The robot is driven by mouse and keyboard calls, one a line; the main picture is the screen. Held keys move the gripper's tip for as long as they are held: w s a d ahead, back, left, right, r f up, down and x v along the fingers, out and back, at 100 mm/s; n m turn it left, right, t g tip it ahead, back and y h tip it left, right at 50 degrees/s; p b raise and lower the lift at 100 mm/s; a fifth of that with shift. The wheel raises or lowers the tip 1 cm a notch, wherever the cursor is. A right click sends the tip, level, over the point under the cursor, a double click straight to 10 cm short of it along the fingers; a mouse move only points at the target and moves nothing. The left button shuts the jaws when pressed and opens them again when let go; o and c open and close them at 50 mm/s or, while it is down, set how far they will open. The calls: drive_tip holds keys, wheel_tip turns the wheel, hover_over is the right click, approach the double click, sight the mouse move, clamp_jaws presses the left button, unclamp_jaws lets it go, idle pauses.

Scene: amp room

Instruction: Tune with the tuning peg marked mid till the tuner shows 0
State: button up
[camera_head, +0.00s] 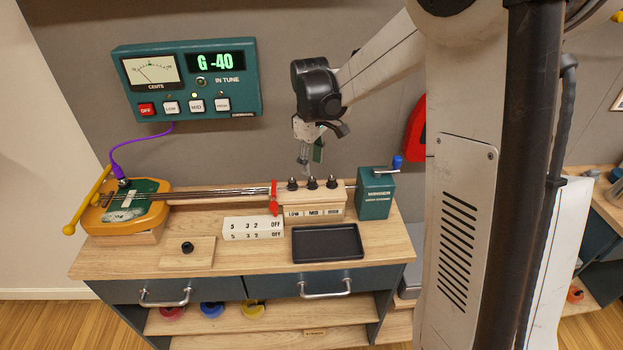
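The teal tuner (188,79) on the wall shows "G -40" in green, with its needle left of centre. Its buttons read OFF, LOW, MID and HIGH. On the bench, a wooden block (314,200) labelled LOW, MID, HIGH carries three black tuning pegs; the mid tuning peg (313,183) is the middle one. My gripper (309,165) points down just above the pegs, near the low and mid ones. It looks apart from them, but its fingers are small and I cannot tell whether they are open or shut.
A teal winder box (375,194) with a blue-knobbed crank stands right of the pegs. A red clip (274,198) stands at their left. An orange stringed instrument (124,207), a white numbered block (253,228) and an empty black tray (327,243) are on the bench.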

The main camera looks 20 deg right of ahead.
sight(312, 180)
wheel_tip(312, 180, down, 6)
drive_tip(key=shift+f, duration=0.25)
drive_tip(key=shift+c, duration=0.5)
clamp_jaws()
